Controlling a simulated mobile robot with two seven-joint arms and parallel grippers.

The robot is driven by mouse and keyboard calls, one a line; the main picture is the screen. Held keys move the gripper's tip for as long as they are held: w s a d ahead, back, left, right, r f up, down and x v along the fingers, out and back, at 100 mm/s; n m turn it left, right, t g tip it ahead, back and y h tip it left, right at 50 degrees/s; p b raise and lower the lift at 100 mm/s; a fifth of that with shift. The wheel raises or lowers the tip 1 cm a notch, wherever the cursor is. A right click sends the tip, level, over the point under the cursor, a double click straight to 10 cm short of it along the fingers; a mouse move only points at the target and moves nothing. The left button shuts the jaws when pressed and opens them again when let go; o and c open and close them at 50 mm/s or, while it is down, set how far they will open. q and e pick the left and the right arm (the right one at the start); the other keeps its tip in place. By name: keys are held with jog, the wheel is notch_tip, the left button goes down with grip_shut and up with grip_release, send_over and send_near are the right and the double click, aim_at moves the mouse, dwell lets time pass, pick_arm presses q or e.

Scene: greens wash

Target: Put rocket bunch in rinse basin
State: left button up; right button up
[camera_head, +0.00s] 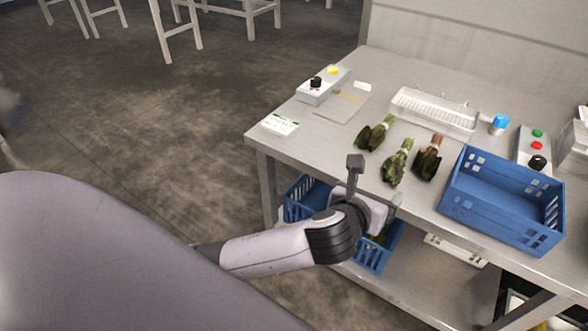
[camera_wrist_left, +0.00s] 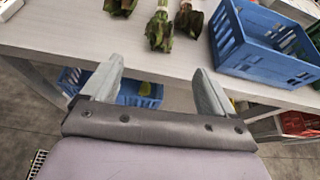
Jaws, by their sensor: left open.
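Three leafy green bunches lie on the steel table: a left one (camera_head: 375,132), a middle one (camera_head: 398,164) and a right, brown-stemmed one (camera_head: 429,158). I cannot tell which is the rocket. In the left wrist view, the middle bunch (camera_wrist_left: 159,30) lies beyond my fingers. My left gripper (camera_head: 376,182) is open and empty, at the table's front edge, short of the bunches; its two fingers also show in the left wrist view (camera_wrist_left: 158,74). No rinse basin can be clearly identified. My right gripper is not in view.
A blue crate (camera_head: 498,222) stands right of the bunches. A white rack (camera_head: 435,112), blue-capped item (camera_head: 499,124), button box (camera_head: 533,148) and grey control box (camera_head: 323,86) stand farther back. Another blue crate (camera_head: 298,196) sits under the tabletop. The table's left front is mostly clear.

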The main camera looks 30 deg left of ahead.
pick_arm(q)
jog(key=s+a+f+n+g+h, duration=0.1)
jog(key=s+a+f+n, duration=0.1)
jog(key=s+f+n, duration=0.5)
jog(key=s+a+f+n+g+h, duration=0.1)
jog(key=s+f+n, duration=0.6)
jog(key=n, duration=1.1)
notch_tip(320, 180, down, 2)
jog(key=shift+s+a+g+h, duration=0.35)
jog(key=shift+a+g, duration=0.15)
jog(key=shift+a, duration=0.45)
jog(key=s+a+n, duration=0.1)
jog(key=n, duration=0.1)
jog(key=s+a+f+n, duration=0.1)
jog(key=s+n, duration=0.1)
jog(key=n, duration=0.1)
jog(key=s+a+f+n+y, duration=0.1)
jog(key=s+a+n, duration=0.1)
jog(key=n, duration=0.1)
jog(key=shift+s+f, duration=0.25)
jog(key=shift+c, duration=1)
jog(key=shift+s+a+f+n, duration=0.1)
jog(key=shift+s+a+n, duration=0.1)
jog(key=shift+n, duration=0.1)
jog(key=c, duration=0.6)
jog(key=shift+w, duration=0.15)
